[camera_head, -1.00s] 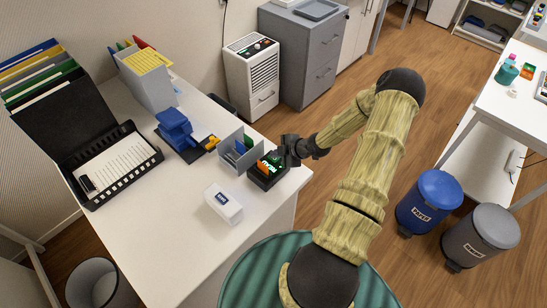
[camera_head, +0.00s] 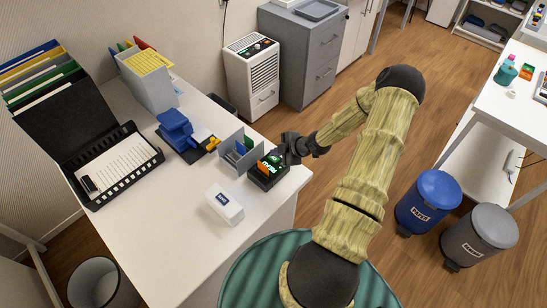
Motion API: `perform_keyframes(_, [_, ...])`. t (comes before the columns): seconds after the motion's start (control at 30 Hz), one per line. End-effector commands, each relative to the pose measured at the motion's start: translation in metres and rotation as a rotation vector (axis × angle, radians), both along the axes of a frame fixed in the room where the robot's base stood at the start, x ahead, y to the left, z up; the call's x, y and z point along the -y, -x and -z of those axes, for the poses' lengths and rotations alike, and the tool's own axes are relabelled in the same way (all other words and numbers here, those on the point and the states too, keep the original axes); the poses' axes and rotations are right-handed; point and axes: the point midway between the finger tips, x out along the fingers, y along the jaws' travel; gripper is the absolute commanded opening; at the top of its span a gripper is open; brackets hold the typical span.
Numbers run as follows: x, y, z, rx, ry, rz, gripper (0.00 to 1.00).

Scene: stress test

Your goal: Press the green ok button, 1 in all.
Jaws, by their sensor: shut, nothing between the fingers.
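A small black device (camera_head: 267,173) with lit green and orange parts on its top stands near the right edge of the white desk (camera_head: 150,243). The green ok button cannot be told apart from the other lit parts at this size. My gripper (camera_head: 281,153) is shut and empty, with its tip at the far right side of the device's top. The gripper hides part of the device, and I cannot tell whether it touches it.
A grey divider holder (camera_head: 236,157) stands just left of the device. A white box (camera_head: 223,205) lies in front of it. A blue tape or punch device (camera_head: 177,129) and a black paper tray (camera_head: 126,179) are further left.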

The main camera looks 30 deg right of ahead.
Motion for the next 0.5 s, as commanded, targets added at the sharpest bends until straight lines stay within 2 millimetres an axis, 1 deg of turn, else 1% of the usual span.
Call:
perform_keyframes(0.07, [0.0, 0.0, -0.003, 0.0, 0.0, 0.0, 0.0])
perform_keyframes(0.5, [0.0, 0.0, -0.04, 0.0, 0.0, 0.0, 0.0])
